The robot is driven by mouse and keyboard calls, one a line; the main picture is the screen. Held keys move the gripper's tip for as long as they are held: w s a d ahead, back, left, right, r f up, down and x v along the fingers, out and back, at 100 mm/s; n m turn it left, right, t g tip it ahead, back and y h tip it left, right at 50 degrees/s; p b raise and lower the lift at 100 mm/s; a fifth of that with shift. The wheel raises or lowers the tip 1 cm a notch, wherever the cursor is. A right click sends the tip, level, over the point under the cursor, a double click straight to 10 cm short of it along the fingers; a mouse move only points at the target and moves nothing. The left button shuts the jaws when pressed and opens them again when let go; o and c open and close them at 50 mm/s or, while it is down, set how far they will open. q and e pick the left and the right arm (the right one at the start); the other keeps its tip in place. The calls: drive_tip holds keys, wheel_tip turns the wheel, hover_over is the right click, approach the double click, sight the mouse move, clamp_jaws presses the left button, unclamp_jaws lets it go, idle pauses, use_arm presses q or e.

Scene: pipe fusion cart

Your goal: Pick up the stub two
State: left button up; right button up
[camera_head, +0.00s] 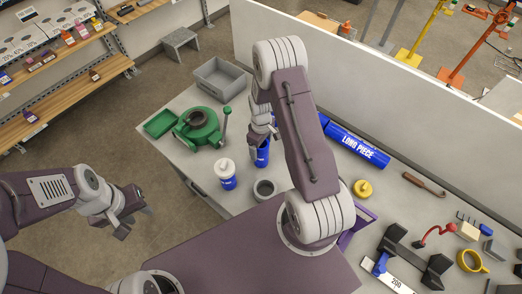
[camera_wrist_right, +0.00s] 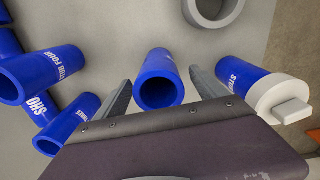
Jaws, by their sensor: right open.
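A blue stub (camera_wrist_right: 160,82) stands upright between my right gripper's fingers in the right wrist view, with clear gaps on both sides. Its label does not show, so I cannot tell for sure that it is stub two. In the head view this blue stub (camera_head: 262,155) is partly hidden under my right gripper (camera_head: 263,128). My right gripper (camera_wrist_right: 161,76) is open and holds nothing. My left gripper (camera_head: 122,212) is open and empty, off the table's left side, over the floor.
A blue stub with a white cap (camera_head: 226,174) stands close by, left of my right gripper. A grey ring (camera_head: 264,189) lies in front. A stub labelled four (camera_wrist_right: 45,72) and another stub (camera_wrist_right: 68,124) crowd the wrist view's left. A green clamp (camera_head: 198,128) stands further left.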

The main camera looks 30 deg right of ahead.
drive_tip(key=shift+f, duration=0.5)
drive_tip(key=shift+w+d+f, duration=0.1)
drive_tip(key=shift+f, duration=0.15)
drive_tip(key=shift+r, duration=0.1)
drive_tip(key=c, duration=1.6)
drive_tip(key=shift+c, duration=0.3)
wheel_tip(320, 180, up, 4)
drive_tip(key=shift+w+f+b, duration=0.1)
drive_tip(key=shift+f+b, duration=0.15)
drive_tip(key=shift+b, duration=0.75)
drive_tip(key=s+d+r+b, duration=0.1)
drive_tip(key=s+r+b, duration=0.2)
drive_tip(key=s+r, duration=0.4)
drive_tip(key=s, duration=0.5)
drive_tip(key=shift+d+r, duration=0.25)
drive_tip(key=shift+d, duration=0.1)
